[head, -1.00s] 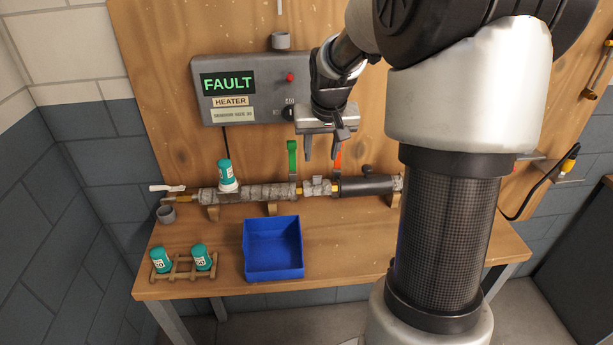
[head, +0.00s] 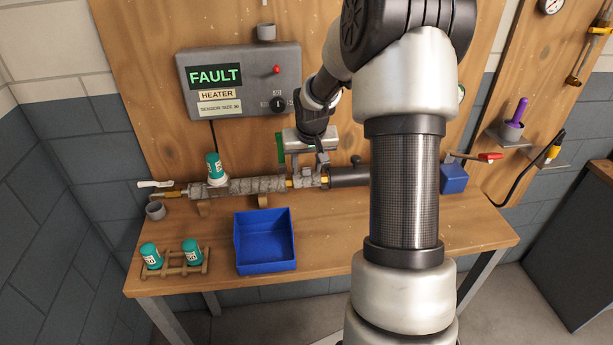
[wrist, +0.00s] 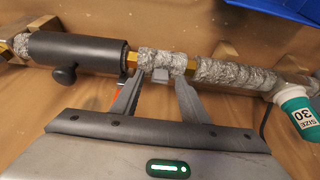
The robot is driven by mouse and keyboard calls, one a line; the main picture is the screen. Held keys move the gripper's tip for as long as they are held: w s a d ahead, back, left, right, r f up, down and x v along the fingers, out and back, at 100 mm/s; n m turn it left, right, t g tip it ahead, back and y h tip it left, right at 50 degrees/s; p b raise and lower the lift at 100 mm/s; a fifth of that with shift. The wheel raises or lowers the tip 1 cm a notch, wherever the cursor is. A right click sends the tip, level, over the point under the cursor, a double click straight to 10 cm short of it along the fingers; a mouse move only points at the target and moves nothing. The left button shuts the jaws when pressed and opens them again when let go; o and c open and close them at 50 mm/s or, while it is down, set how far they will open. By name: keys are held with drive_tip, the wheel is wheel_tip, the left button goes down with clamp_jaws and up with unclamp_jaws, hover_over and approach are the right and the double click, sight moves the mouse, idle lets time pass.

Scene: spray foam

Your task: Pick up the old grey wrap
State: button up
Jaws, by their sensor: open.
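A grey, rough-textured wrap covers parts of the pipe. A short length of the wrap (head: 308,181) sits right of a brass band, and it also shows in the wrist view (wrist: 163,60) with a small grey tab facing my gripper. A longer wrapped length (head: 256,185) lies to its left in the head view. My gripper (head: 308,163) is open just above the short length. In the wrist view the fingertips (wrist: 159,82) point at it, one on each side of the tab. Nothing is held; whether the fingers touch the wrap, I cannot tell.
A black sleeve (head: 350,177) is on the pipe to the right. A teal container (head: 213,166) stands on the pipe to the left. A blue bin (head: 265,264) and a wooden rack (head: 174,270) with two teal containers are on the bench. A heater panel (head: 238,83) is behind.

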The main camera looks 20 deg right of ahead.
clamp_jaws()
drive_tip(key=shift+r, duration=0.1)
